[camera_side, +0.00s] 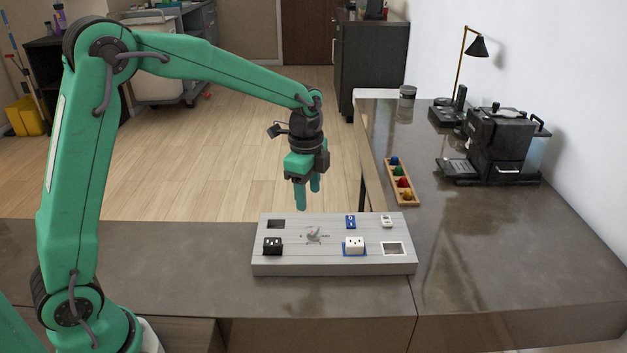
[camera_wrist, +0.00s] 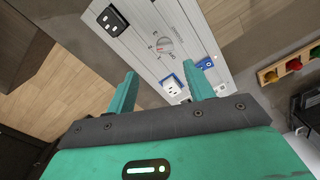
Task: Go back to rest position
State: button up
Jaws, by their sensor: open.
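My gripper (camera_side: 308,195) hangs from my green arm with its fingers pointing down, above and behind the grey panel box (camera_side: 334,266) in the side view. Its fingers are apart with nothing between them, as the wrist view (camera_wrist: 160,94) also shows. The panel box carries a black socket (camera_side: 272,246), a dial (camera_side: 314,236), a white outlet on a blue plate (camera_side: 354,245), a blue switch (camera_side: 350,221) and a small white switch (camera_side: 387,221). The gripper appears clear of the panel.
A wooden tray (camera_side: 413,201) with several coloured knobs lies right of the panel. A black coffee machine (camera_side: 497,145), a desk lamp (camera_side: 477,47) and a jar (camera_side: 407,97) stand farther back on the counter (camera_side: 480,245). The counter's front right is bare.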

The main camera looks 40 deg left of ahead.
jog(key=s+a+r+n+t, duration=0.25)
jog(key=s+r+n, duration=0.55)
jog(key=s, duration=0.4)
jog(key=s+r+n+t, duration=0.1)
jog(key=s+n, duration=0.5)
jog(key=s, duration=0.6)
jog(key=shift+r+t, duration=0.3)
jog(key=shift+t, duration=0.55)
